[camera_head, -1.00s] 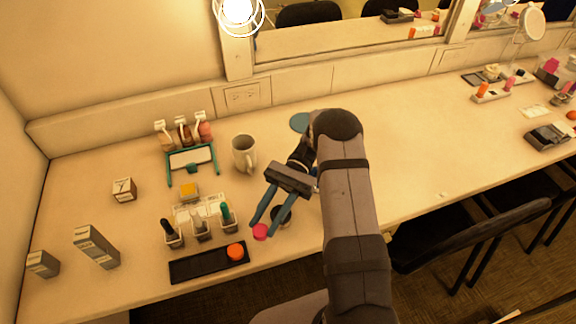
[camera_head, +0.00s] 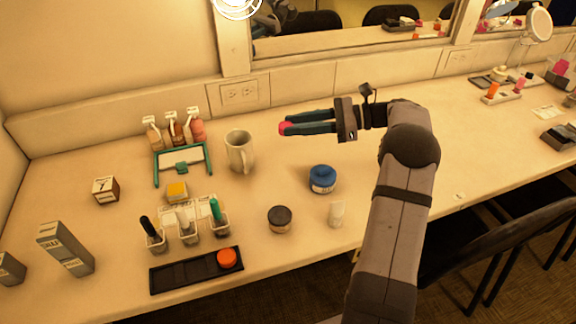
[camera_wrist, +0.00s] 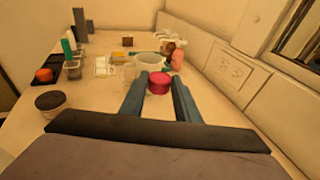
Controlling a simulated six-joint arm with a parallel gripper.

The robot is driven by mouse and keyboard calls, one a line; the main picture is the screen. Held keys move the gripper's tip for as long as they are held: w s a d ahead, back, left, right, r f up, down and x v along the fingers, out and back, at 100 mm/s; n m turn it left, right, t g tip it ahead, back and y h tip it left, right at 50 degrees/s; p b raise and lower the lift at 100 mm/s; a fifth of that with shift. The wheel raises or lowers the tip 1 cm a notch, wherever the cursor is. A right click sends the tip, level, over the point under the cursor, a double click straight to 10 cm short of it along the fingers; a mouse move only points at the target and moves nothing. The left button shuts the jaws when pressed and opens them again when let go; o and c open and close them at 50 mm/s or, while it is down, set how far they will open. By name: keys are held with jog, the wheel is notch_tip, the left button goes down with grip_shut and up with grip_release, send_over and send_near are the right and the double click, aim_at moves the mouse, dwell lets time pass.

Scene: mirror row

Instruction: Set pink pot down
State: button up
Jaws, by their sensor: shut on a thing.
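The pink pot (camera_head: 286,128) is a small round pot held at the fingertips of my gripper (camera_head: 290,127). In the wrist view the pink pot (camera_wrist: 159,83) sits between the two blue-grey fingers of my gripper (camera_wrist: 159,86), which are shut on it. In the head view my gripper points left, to the right of the white mug (camera_head: 239,152) and in front of the back wall. The pot's height over the counter is hard to tell.
A blue-lidded jar (camera_head: 322,179), a dark-lidded jar (camera_head: 279,219) and a small white bottle (camera_head: 336,213) stand on the counter. A black tray (camera_head: 180,274) holds an orange pot (camera_head: 227,258).

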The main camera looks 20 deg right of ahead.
aim_at(298, 160)
jog(key=shift+w+d+r, duration=0.1)
jog(key=shift+d, duration=0.2)
jog(key=shift+a+f, duration=0.1)
jog(key=shift+f, duration=4.9)
jog(key=shift+f, duration=0.15)
jog(key=o, duration=1)
jog(key=shift+o, duration=0.2)
jog(key=b+v, duration=0.1)
jog(key=v, duration=1.1)
